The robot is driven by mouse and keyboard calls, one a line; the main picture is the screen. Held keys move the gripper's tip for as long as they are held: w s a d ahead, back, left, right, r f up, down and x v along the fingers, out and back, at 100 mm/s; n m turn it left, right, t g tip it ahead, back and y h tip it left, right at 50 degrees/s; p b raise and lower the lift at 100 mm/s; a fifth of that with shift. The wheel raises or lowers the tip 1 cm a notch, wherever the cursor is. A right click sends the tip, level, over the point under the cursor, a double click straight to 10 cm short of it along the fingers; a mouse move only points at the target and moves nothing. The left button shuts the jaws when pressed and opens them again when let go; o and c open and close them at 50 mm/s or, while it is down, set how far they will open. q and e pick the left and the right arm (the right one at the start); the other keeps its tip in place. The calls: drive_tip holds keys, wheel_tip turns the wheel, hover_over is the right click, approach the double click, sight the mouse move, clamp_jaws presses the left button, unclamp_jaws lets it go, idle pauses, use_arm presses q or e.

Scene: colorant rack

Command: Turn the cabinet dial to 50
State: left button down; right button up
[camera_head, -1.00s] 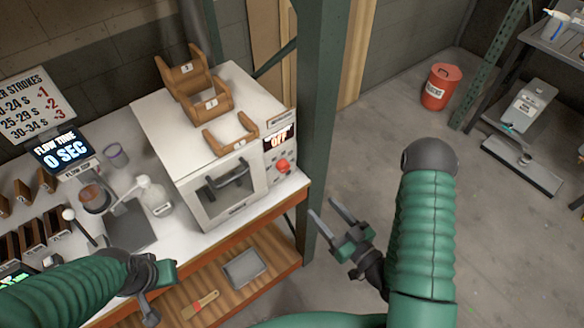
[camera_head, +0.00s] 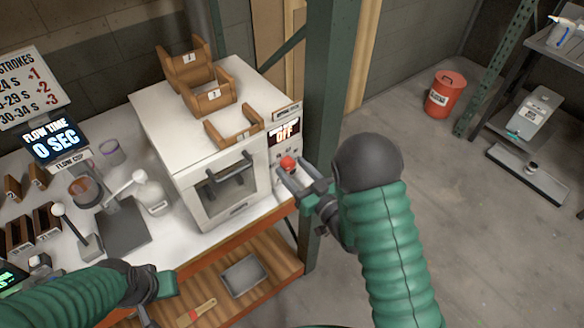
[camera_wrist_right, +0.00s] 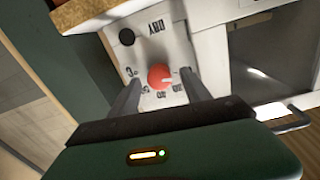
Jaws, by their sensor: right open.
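The white cabinet (camera_head: 213,198) stands on the bench, with a red dial (camera_head: 288,163) on its right front panel. The display (camera_head: 284,133) above the dial reads OFF. My right gripper (camera_head: 293,171) is open at the dial. In the right wrist view the red dial (camera_wrist_right: 160,77) shows between the two open fingers (camera_wrist_right: 161,92), with a pale pointer mark and printed numbers around it. I cannot tell whether either finger touches it. My left gripper (camera_head: 158,292) is low at the left, partly cut off by the lower edge, and its jaws are unclear.
Wooden holders (camera_head: 206,97) sit on top of the cabinet. A green post (camera_head: 328,110) stands close to its right side. A red bin (camera_head: 445,95) stands on the open floor.

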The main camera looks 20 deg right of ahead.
drive_tip(key=shift+w+a, duration=0.25)
drive_tip(key=shift+w, duration=0.3)
drive_tip(key=shift+d, duration=0.1)
drive_tip(key=c, duration=0.4)
clamp_jaws()
